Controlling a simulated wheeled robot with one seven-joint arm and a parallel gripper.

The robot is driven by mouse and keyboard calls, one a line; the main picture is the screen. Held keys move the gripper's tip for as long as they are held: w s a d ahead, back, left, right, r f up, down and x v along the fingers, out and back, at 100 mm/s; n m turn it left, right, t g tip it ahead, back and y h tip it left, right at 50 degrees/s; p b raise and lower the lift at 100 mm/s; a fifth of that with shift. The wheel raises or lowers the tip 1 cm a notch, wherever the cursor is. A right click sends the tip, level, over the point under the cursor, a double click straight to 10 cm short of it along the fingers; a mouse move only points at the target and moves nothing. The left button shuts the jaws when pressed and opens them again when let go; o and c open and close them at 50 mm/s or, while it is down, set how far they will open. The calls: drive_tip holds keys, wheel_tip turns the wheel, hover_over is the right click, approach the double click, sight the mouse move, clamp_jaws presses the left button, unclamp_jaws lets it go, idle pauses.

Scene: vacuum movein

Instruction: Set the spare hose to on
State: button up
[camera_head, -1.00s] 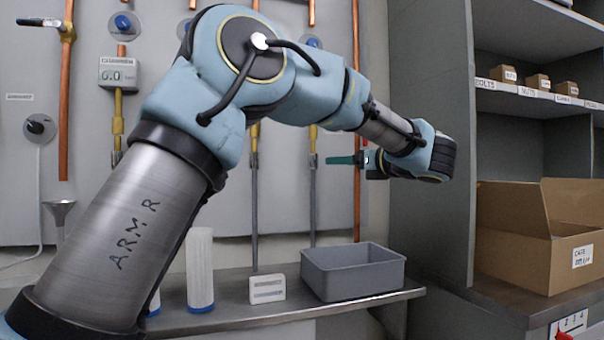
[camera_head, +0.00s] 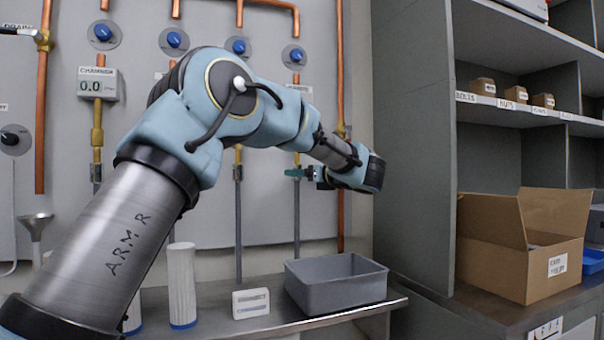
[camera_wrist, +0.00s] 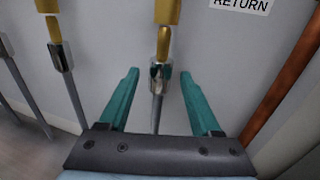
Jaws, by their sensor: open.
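My gripper (camera_head: 298,172) is open, in front of the rightmost hose (camera_head: 297,215) on the wall panel. In the wrist view, the teal fingers of my gripper (camera_wrist: 159,75) stand on either side of that hose's metal fitting (camera_wrist: 160,76), with a gap on both sides; whether they reach its depth is unclear. A brass piece (camera_wrist: 163,43) is above the fitting. Blue round knobs sit above the hoses, the rightmost knob (camera_head: 296,55) and another blue knob (camera_head: 239,47) to its left. I can read no "spare" label. The lower arm and gripper hide part of the pipework.
A grey bin (camera_head: 335,285), a small white box (camera_head: 251,303) and a white cylinder (camera_head: 182,285) stand on the bench below. A copper pipe (camera_head: 340,205) runs right of my gripper. Shelving (camera_head: 425,150) with a cardboard box (camera_head: 520,245) stands at the right.

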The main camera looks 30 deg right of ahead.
clamp_jaws()
idle(0.4)
drive_tip(key=shift+r, duration=0.1)
idle(0.8)
